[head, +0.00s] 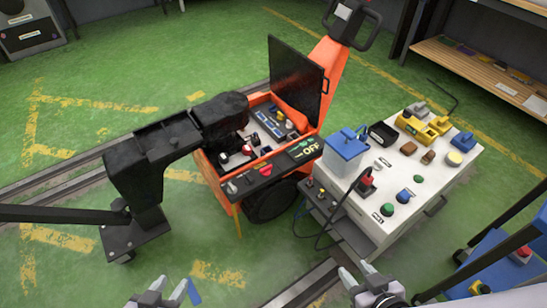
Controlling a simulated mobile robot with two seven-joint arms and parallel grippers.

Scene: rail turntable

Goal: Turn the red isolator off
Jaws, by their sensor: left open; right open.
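The orange machine (210,175) stands at the centre with its black lid raised. On its dark front panel is a red knob (265,170), which looks like the red isolator, close to a green and white "OFF" label (311,149). The knob's exact turn position is too small to read. My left gripper (168,288) is open and empty at the bottom, in front of and left of the machine. My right gripper (357,273) is open and empty at the bottom right of centre, in front of the white cart. Neither touches the panel.
A white cart (440,188) beside the machine carries a blue box (345,152), a red plug-like part (367,182), green knobs and yellow parts. A black cable hangs at its front. Rails cross the green floor.

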